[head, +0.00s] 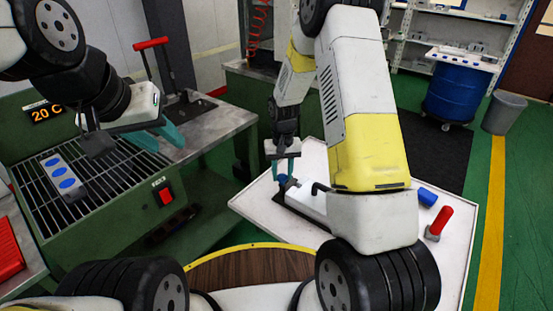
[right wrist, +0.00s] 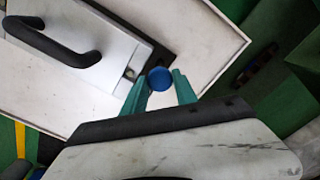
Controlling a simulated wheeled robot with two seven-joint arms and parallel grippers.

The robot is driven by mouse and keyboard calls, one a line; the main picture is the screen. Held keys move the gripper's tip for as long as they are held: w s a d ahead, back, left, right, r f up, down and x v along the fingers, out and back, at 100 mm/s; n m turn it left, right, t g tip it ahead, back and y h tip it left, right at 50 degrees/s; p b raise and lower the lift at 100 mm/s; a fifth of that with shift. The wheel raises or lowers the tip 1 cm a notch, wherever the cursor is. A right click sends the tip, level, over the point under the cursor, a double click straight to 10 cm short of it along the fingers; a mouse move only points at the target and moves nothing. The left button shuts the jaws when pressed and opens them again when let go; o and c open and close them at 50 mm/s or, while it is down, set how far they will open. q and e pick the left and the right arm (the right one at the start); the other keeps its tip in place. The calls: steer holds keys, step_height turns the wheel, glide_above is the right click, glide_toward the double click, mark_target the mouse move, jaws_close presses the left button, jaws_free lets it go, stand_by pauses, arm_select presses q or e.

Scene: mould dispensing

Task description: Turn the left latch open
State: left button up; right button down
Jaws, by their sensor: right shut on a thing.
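The mould (head: 306,200) is a flat silver-grey box with a black handle on a dark base, lying on the white table (head: 262,210). A blue round latch knob (right wrist: 159,78) is at the mould's left end. My right gripper (head: 283,178) has its teal fingers on either side of this knob and is shut on it. The right wrist view shows the knob between the fingertips (right wrist: 160,92). My left gripper (head: 158,136) hangs over the green machine with its teal fingers apart and nothing between them. My right arm hides part of the mould's right side.
A blue block (head: 427,197) and a red-handled tool (head: 439,222) are at the table's right. The green machine has a grate (head: 100,190) bearing a grey piece with blue ovals (head: 63,178). A blue barrel (head: 460,88) and a grey bin (head: 504,112) stand behind.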

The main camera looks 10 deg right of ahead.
mark_target(282, 176)
steer(key=c, duration=1)
jaws_free()
steer(key=shift+o, duration=0.2)
steer(key=shift+r, duration=3.95)
